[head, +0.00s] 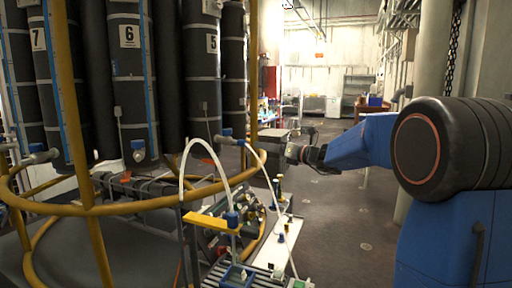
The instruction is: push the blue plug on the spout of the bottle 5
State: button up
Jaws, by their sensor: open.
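Bottle 5 is a tall dark cylinder (204,85) with a white "5" label, in the rack at the left of the head view. A grey spout (218,139) juts out near its lower end, with a small blue part (227,132) on it that looks like the blue plug. I cannot tell how far the plug is pressed on. My gripper (292,152) is to the right of the spout, at about its height in the picture, and points left. It is open, and I see nothing held in it. Its fingertips are small and dark against the grey clutter behind.
A yellow ring rail (115,208) and upright yellow posts (68,90) surround the bottles. A white arched hose (205,147) rises in front, above a bench (285,240) with small bottles. Bottles 6 (131,85) and 7 (50,95) stand left. Open floor (350,220) lies right.

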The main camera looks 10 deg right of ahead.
jog(key=v, duration=0.8)
jog(key=shift+s+d, duration=0.2)
jog(key=shift+s, duration=0.1)
jog(key=s+a+f+n+g+h, duration=0.1)
jog(key=s+a+f+n+g, duration=0.3)
jog(key=s, duration=0.4)
jog(key=s+a+f+n+g+h, duration=0.1)
jog(key=s+a+f+n, duration=0.35)
jog(key=s+n, duration=0.3)
jog(key=s+a+f+n+g+h, duration=0.1)
jog(key=s+a+f+n+g, duration=0.3)
jog(key=s, duration=0.4)
jog(key=s+d+f+n+h, duration=0.4)
jog(key=s+f+n, duration=0.2)
jog(key=s+n, duration=0.2)
jog(key=s+d+f+n+h, duration=0.4)
jog(key=s+n, duration=0.5)
jog(key=s, duration=0.3)
notch_tip(320, 180, down, 2)
jog(key=shift+s+d+f, duration=0.2)
jog(key=shift+s+d, duration=0.05)
jog(key=shift+d, duration=0.35)
